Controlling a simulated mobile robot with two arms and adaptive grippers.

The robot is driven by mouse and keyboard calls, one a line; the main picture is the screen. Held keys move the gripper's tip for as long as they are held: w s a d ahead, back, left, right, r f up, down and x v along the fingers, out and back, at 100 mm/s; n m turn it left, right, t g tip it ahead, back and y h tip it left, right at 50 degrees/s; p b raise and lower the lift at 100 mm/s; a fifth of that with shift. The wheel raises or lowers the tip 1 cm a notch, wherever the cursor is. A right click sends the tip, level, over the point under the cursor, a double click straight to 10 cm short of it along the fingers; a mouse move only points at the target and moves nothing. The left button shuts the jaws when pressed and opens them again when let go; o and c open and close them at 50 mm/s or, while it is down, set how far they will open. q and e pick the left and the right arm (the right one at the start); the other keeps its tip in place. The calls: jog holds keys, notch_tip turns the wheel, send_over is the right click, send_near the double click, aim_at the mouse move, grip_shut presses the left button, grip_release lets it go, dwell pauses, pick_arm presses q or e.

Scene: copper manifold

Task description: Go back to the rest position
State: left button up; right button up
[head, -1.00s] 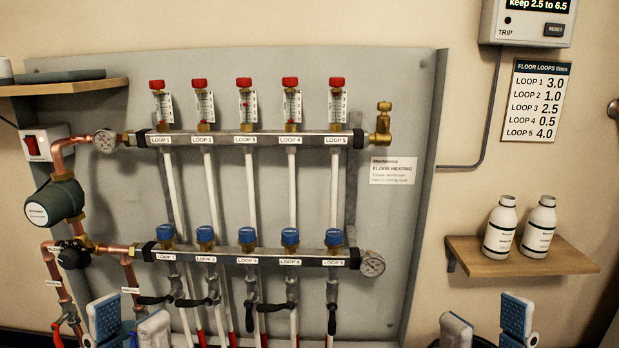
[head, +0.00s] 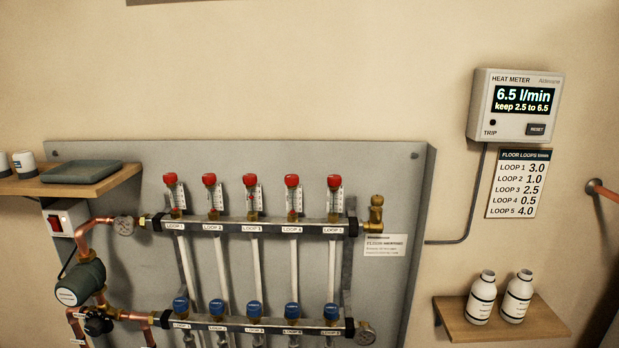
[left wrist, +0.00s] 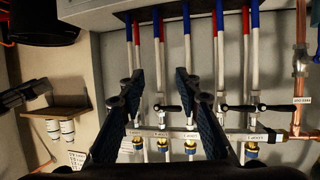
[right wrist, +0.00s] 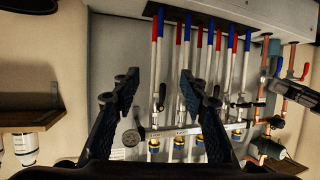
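The copper manifold's upper bar (head: 250,227) with red-capped flow meters and its lower bar (head: 262,325) with blue caps stand on the grey panel (head: 390,160). Neither gripper shows in the head view now. In the left wrist view my left gripper (left wrist: 190,85) has its two fingers apart with nothing between them; the pipes and lower bar lie beyond. In the right wrist view my right gripper (right wrist: 163,90) also has its fingers spread and empty, with the pipes and black valve handles behind. Both wrist pictures show the scene upside down.
A heat meter (head: 517,105) reads 6.5 l/min above a floor loops card (head: 517,183). A wooden shelf (head: 545,325) at right holds two white bottles. A copper pump assembly (head: 80,284) sits at lower left.

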pick_arm(q)
jog(key=s+a+f+g+y+p, duration=0.1)
jog(key=s+a+f+g+p, duration=0.2)
jog(key=s, duration=0.9)
jog(key=s+a+f+g+y+p, duration=0.1)
jog(key=s+a+f+g+p, duration=0.3)
jog(key=s, duration=0.8)
jog(key=s+a+f+g+y+p, duration=0.1)
jog(key=s+a+f+g+p, duration=0.2)
jog(key=s, duration=1)
notch_tip(320, 180, down, 3)
jog(key=shift+a+f+n+g+p, duration=0.1)
jog(key=shift+a+n+g+p, duration=0.25)
jog(key=shift+g+p, duration=0.9)
pick_arm(e)
jog(key=s+d+f+g+h, duration=0.1)
jog(key=s+d+f+g, duration=0.2)
jog(key=s, duration=0.9)
jog(key=s+d+f+g+h, duration=0.1)
jog(key=s+d+f+g, duration=0.3)
jog(key=s, duration=0.8)
jog(key=s+d+f+g+h, duration=0.1)
jog(key=s+d+f+g, duration=0.2)
jog(key=s, duration=1)
notch_tip(320, 180, down, 3)
jog(key=shift+d+f+m+g, duration=0.1)
jog(key=shift+d+m+g, duration=0.25)
jog(key=shift+g, duration=0.85)
